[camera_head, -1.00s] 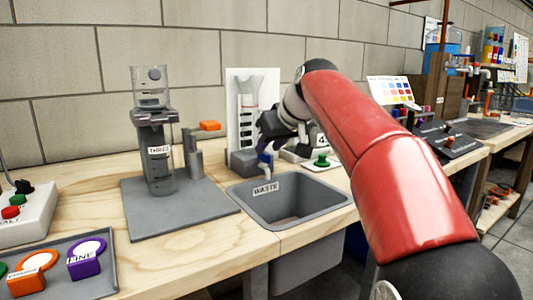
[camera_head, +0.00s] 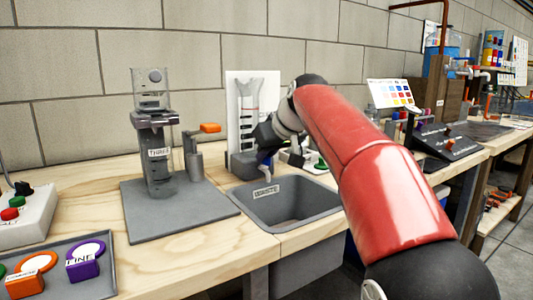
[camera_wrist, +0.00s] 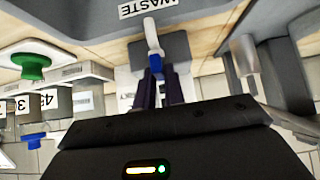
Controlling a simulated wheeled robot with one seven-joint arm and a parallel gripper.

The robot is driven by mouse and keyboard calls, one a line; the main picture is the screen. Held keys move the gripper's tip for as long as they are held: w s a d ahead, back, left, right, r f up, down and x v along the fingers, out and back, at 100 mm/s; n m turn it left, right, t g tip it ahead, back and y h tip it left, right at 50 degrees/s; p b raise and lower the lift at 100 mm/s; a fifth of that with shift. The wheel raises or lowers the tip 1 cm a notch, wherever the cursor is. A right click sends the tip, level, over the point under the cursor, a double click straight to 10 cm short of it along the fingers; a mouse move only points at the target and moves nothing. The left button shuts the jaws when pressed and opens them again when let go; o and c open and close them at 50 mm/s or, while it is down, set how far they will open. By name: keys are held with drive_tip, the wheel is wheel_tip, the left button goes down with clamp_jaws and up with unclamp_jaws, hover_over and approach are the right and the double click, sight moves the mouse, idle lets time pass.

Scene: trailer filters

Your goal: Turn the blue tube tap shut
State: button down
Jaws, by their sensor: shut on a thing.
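The blue tube tap (camera_wrist: 156,64) shows near the middle of the wrist view, on a pale tube (camera_wrist: 150,34) that reaches toward the sink labelled WASTE. In the head view the blue tap (camera_head: 264,158) is a small patch just above the sink's back left edge, mostly hidden by my gripper. My gripper (camera_wrist: 163,82) is shut on the tap, its dark fingers at either side of the blue part. In the head view my gripper (camera_head: 266,140) points down and left at the tap. The exact turn of the tap is hard to tell.
The grey sink (camera_head: 325,203) opens below the tap. A green knob (camera_wrist: 33,67) is close by in the wrist view. A tray (camera_head: 100,272) holds coloured rings.

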drive_tip(key=shift+m+h, duration=0.3)
drive_tip(key=m+h+p, duration=0.1)
drive_tip(key=m+t+h, duration=0.1)
drive_tip(key=m, duration=0.1)
drive_tip(key=m+h+p, duration=0.1)
drive_tip(key=shift+s+a+r+m+t+p, duration=0.1)
drive_tip(key=shift+s+a+m+t+p, duration=0.05)
drive_tip(key=shift+a+m+t+p, duration=0.2)
drive_tip(key=m+h+p, duration=0.2)
drive_tip(key=m+h, duration=0.2)
drive_tip(key=m, duration=0.1)
drive_tip(key=shift+a, duration=0.15)
idle(0.3)
drive_tip(key=c, duration=1.5)
unclamp_jaws()
